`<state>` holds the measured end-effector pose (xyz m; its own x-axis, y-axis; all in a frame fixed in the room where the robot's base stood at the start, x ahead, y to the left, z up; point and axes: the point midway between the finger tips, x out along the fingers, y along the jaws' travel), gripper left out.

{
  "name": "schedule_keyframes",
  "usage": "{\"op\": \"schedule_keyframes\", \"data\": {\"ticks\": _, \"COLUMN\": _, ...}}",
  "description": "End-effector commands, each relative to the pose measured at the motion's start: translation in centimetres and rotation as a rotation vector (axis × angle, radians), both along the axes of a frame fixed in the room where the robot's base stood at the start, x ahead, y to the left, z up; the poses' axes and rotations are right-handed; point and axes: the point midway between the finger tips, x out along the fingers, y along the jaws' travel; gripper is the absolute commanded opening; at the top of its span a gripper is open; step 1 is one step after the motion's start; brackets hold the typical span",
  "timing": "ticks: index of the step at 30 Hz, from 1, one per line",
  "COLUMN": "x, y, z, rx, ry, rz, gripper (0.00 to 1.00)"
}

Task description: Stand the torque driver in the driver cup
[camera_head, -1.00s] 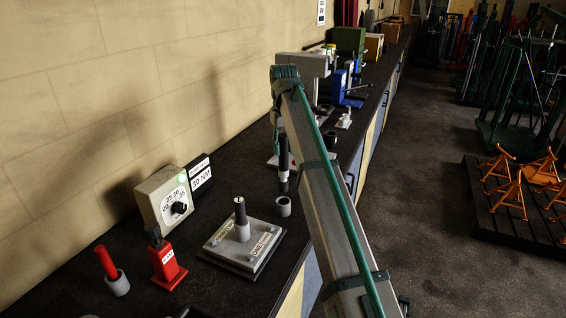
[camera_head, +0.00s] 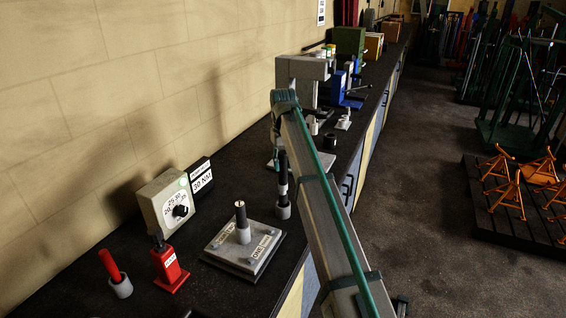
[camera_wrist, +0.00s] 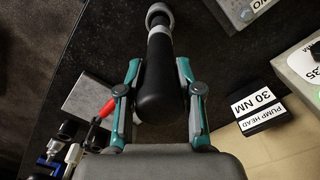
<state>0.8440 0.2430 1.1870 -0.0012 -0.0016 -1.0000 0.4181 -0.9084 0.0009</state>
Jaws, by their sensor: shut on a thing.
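The torque driver (camera_head: 283,168) has a dark handle and stands close to upright in the head view. My gripper (camera_wrist: 160,72) is shut on its thick black handle (camera_wrist: 158,85) in the wrist view. In the head view the gripper is mostly hidden behind my arm. The grey driver cup (camera_head: 283,211) stands on the bench directly below the driver. The driver's lower end lines up with the cup's mouth and appears to be at or inside it; how deep I cannot tell. In the wrist view the cup's rim (camera_wrist: 159,9) shows around the driver's far end.
A grey plate (camera_head: 222,257) with an upright post lies left of the cup. A dial box (camera_head: 160,205) and a "30 NM" sign (camera_head: 201,179) stand by the wall. A red block (camera_head: 168,268) and a red-handled tool in a grey cup (camera_head: 121,287) are at front left.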

Motion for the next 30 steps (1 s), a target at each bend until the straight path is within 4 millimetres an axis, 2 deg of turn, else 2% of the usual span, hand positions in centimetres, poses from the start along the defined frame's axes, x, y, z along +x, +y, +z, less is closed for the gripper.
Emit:
{"op": "schedule_keyframes", "data": {"ticks": 16, "x": 0.0, "y": 0.0, "z": -1.1, "rx": 0.0, "ry": -0.001, "rz": 0.0, "gripper": 0.0}}
{"op": "schedule_keyframes", "data": {"ticks": 17, "x": 0.0, "y": 0.0, "z": -1.2, "rx": 0.0, "ry": 0.0, "rz": 0.0, "gripper": 0.36}}
{"op": "schedule_keyframes", "data": {"ticks": 21, "x": 0.0, "y": 0.0, "z": -1.1, "rx": 0.0, "ry": 0.0, "rz": 0.0, "gripper": 0.6}}
{"op": "schedule_keyframes", "data": {"ticks": 30, "x": 0.0, "y": 0.0, "z": -1.1, "rx": 0.0, "ry": 0.0, "rz": 0.0, "gripper": 0.6}}
